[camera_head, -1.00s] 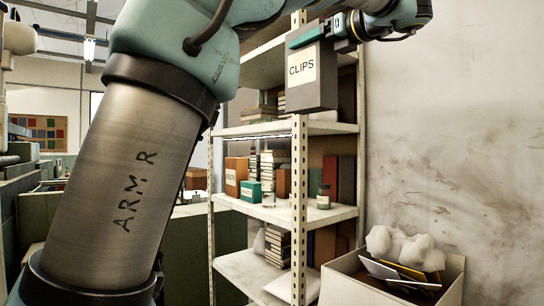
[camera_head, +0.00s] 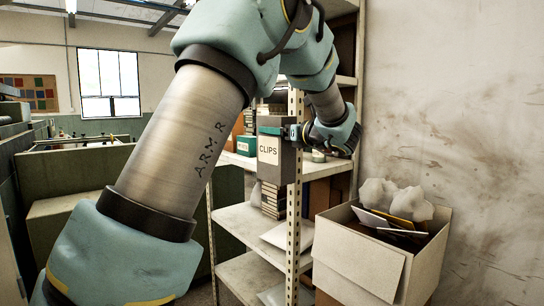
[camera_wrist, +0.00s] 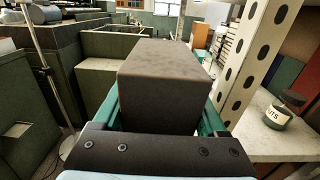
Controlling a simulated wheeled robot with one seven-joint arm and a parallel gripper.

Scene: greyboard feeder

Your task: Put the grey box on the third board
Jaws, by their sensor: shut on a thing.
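The rack's board (camera_head: 236,161) behind the box carries a green box (camera_head: 246,146). A lower board (camera_head: 238,222) holds a stack of books and a pale flat packet.
An open carton (camera_head: 360,260) with white wads and envelopes stands at the right, near the wall. A jar (camera_wrist: 277,116) labelled NUTS sits on a board right of the post. Another board (camera_head: 240,275) is lowest in view.

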